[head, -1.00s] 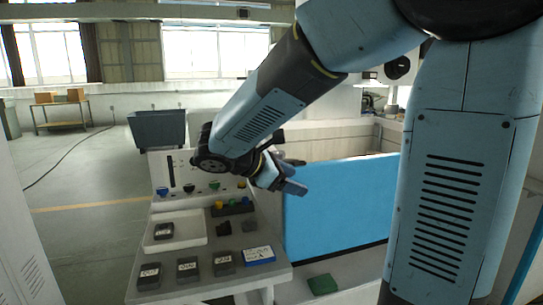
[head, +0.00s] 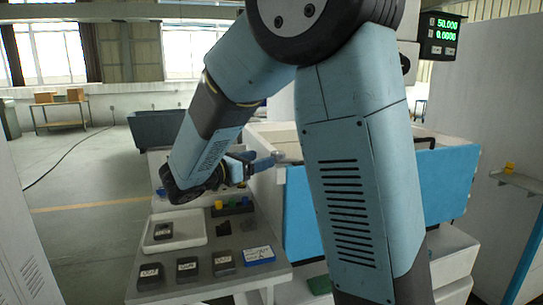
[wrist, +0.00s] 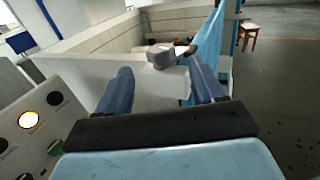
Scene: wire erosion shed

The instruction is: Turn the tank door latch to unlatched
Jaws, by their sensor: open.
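The tank door (head: 445,185) is a blue panel on the front of the white tank; my arm covers its middle in the head view. It shows edge-on in the wrist view (wrist: 207,45). The latch (wrist: 162,56), a grey block with a lever whose end is dark, sits at the tank wall's corner beside the door. Its lever points right, toward the door. My gripper (wrist: 163,85) is open and empty, its fingers spread either side of the latch, which appears just beyond the fingertips. In the head view my gripper (head: 270,160) is at the door's left upper corner.
A control panel with coloured knobs and a lit button (wrist: 28,119) stands close on the left. A display (head: 438,35) hangs at upper right. Open floor lies beyond the door.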

